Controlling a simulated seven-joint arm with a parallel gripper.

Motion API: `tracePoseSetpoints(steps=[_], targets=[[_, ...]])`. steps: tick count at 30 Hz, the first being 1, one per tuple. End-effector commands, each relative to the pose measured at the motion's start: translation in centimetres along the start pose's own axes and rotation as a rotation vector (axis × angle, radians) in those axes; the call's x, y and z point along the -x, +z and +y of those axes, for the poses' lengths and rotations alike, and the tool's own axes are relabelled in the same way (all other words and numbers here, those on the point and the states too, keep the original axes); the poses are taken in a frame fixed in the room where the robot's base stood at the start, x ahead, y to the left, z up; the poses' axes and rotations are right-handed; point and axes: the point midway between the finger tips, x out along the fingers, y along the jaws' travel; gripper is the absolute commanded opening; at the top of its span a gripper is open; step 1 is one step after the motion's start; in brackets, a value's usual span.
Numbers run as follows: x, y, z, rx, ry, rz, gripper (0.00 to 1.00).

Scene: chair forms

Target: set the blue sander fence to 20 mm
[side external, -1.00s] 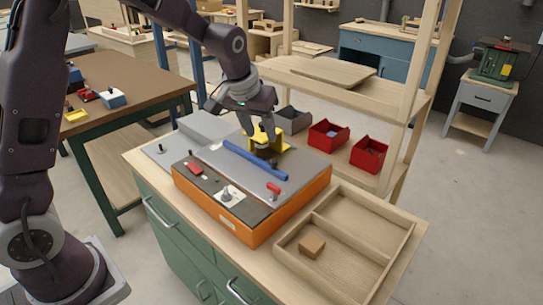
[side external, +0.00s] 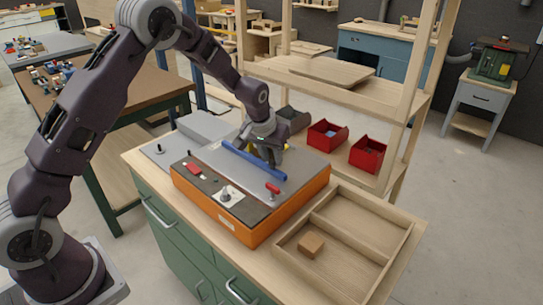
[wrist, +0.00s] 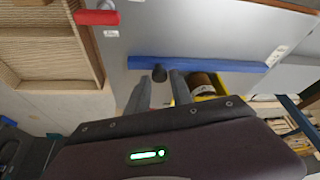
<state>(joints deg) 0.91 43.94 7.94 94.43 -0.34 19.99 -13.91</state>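The blue fence (side external: 254,161) is a long bar lying across the grey plate (side external: 222,174) of the orange-sided sander (side external: 267,226). It also spans the wrist view (wrist: 200,64). My gripper (side external: 270,158) is low over the plate, just behind the fence. A yellow part (wrist: 213,91) with a brown cylinder (wrist: 202,84) is right of the fingers. Any scale reading is too small to read.
A red lever (side external: 272,188), a red switch (side external: 194,169) and a white dial (side external: 226,194) are on the sander's top. A wooden tray (side external: 375,222) with a small wooden block (side external: 311,244) is on the right. Red bins (side external: 327,135) stand behind.

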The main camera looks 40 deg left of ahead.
Motion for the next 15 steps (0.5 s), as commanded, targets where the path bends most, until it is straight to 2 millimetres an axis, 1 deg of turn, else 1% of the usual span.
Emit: tracePoseSetpoints(steps=[1, 3, 4, 15], targets=[[0.01, 0.01, 0.0, 0.0, 0.0, 0.0, 0.15], [0.02, 0.01, 0.0, 0.0, 0.0, 0.0, 0.01], [0.02, 0.01, 0.0, 0.0, 0.0, 0.0, 0.0], [0.04, 0.02, 0.03, 0.0, 0.0, -0.001, 0.0]])
